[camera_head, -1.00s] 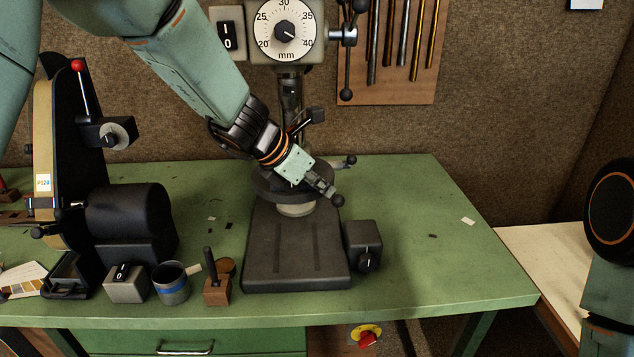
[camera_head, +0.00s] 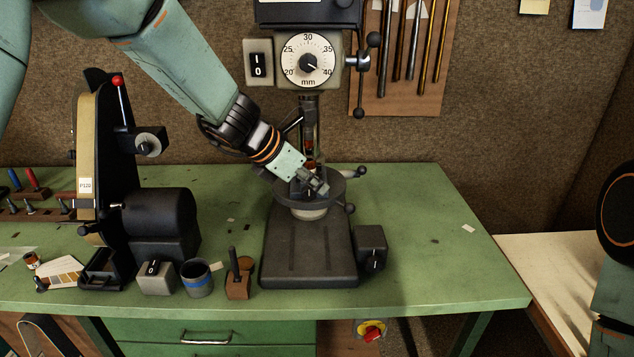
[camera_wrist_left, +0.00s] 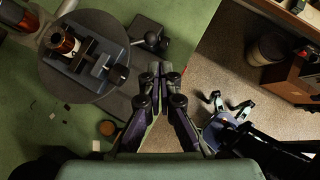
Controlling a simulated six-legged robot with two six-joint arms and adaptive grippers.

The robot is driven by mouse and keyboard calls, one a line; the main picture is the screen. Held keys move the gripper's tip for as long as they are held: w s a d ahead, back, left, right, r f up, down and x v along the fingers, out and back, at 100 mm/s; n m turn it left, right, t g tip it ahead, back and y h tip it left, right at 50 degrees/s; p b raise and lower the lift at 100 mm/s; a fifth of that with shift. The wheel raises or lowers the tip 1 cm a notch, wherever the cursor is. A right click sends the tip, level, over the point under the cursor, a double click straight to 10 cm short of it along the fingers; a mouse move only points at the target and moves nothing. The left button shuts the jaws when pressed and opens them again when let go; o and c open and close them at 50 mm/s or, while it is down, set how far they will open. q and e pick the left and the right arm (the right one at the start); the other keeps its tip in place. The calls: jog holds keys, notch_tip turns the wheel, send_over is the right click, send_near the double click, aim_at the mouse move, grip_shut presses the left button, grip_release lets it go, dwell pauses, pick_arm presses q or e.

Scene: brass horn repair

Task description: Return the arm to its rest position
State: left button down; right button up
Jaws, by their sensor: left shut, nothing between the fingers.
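My left arm reaches from the upper left to the drill press in the head view. My left gripper (camera_head: 318,186) is shut and empty, in front of or above the round drill press table (camera_head: 340,198); I cannot tell if they touch in this view. In the left wrist view the gripper (camera_wrist_left: 161,70) has its fingers together, with the round table (camera_wrist_left: 60,82) beside it at left. A vise (camera_wrist_left: 92,57) and an amber-and-dark cylinder (camera_wrist_left: 64,43) are on that table.
The drill press base (camera_head: 309,250) stands on the green bench (camera_head: 440,240). A belt grinder (camera_head: 160,218), a switch box (camera_head: 157,277), a cup (camera_head: 197,279) and a wooden block (camera_head: 238,284) are to its left. The bench's right part is mostly clear.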

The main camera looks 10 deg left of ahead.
pick_arm(q)
jog(key=s+a+f+m+y+b, duration=0.1)
jog(key=s+a+f+m+y, duration=0.3)
jog(key=a+f+m, duration=0.45)
jog(key=s+a+f+m+y+b, duration=0.1)
jog(key=s+f+m+b, duration=0.15)
jog(key=f, duration=0.45)
jog(key=s+a+f+m+g+y+b, duration=0.1)
jog(key=s+f+m+b, duration=0.1)
jog(key=s+f+m, duration=0.3)
jog(key=s+a+f+m+y+b, duration=0.1)
jog(key=f+m+y+b, duration=0.15)
jog(key=f, duration=0.55)
jog(key=s+d+f+m+g+h+b, duration=0.1)
jog(key=s+f+m+b, duration=0.3)
jog(key=s+f, duration=0.9)
jog(key=s+d+f+m+g+h+b, duration=0.1)
jog(key=s+f+m+g+b, duration=0.3)
jog(key=s+f+b, duration=0.7)
jog(key=s+d+f, duration=0.1)
jog(key=s+f, duration=0.1)
jog(key=s, duration=0.2)
jog(key=shift+s+d, duration=0.35)
pick_arm(e)
notch_tip(320, 180, down, 24)
jog(key=w, duration=0.1)
jog(key=shift+d+r, duration=0.15)
